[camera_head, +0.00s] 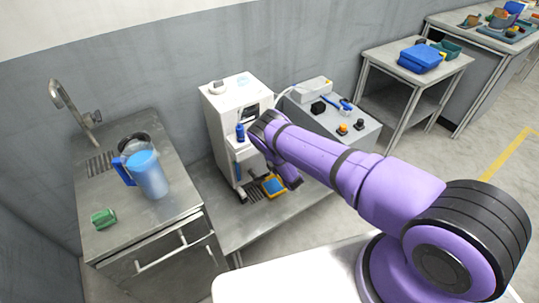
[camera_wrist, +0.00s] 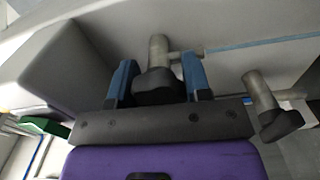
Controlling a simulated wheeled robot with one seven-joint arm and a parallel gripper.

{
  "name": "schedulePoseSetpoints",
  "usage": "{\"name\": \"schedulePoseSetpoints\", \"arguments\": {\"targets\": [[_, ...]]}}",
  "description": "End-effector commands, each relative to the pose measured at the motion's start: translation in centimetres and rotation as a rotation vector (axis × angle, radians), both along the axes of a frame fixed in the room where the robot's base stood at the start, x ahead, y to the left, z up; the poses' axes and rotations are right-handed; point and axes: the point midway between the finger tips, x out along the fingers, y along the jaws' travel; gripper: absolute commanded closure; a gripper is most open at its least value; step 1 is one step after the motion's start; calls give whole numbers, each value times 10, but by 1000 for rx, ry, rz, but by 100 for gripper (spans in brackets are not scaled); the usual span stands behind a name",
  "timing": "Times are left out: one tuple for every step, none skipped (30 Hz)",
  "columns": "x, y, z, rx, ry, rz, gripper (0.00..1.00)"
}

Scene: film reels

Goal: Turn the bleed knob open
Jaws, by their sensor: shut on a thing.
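In the wrist view my gripper (camera_wrist: 158,83) has its two blue fingers on either side of a dark lobed knob (camera_wrist: 158,88) on a metal stem, and is shut on it. A second dark knob (camera_wrist: 275,122) on a similar stem is to the right, clear of the fingers. I see no label that tells which is the bleed knob. In the head view my gripper (camera_head: 241,133) is at the front of a white machine (camera_head: 219,110); my arm hides part of that front, and the knobs cannot be made out.
A sink counter (camera_head: 170,205) with a blue jug (camera_head: 150,175) and green sponge (camera_head: 104,218) is at left. A yellow and blue item (camera_head: 273,185) lies below the machine. A green thing (camera_wrist: 45,125) shows in the wrist view.

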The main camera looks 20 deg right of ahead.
Motion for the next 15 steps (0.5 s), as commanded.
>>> {"name": "schedulePoseSetpoints", "arguments": {"targets": [[-1,0,-1,-25,-6,1,79],[-1,1,-1,-40,-11,1,79],[-1,1,-1,-58,-17,1,79],[-1,1,-1,-70,-21,1,79],[-1,0,-1,-81,-24,1,79],[-1,0,-1,-94,-29,0,79],[-1,0,-1,-103,-32,0,79],[-1,0,-1,-111,-35,0,79],[-1,0,-1,-119,-37,0,79],[-1,0,-1,-124,-38,0,79],[-1,0,-1,-129,-40,0,79],[-1,0,-1,-135,-42,0,79],[-1,0,-1,-138,-43,0,79],[-1,0,-1,-140,-44,0,79],[-1,0,-1,-142,-44,0,79]]}}
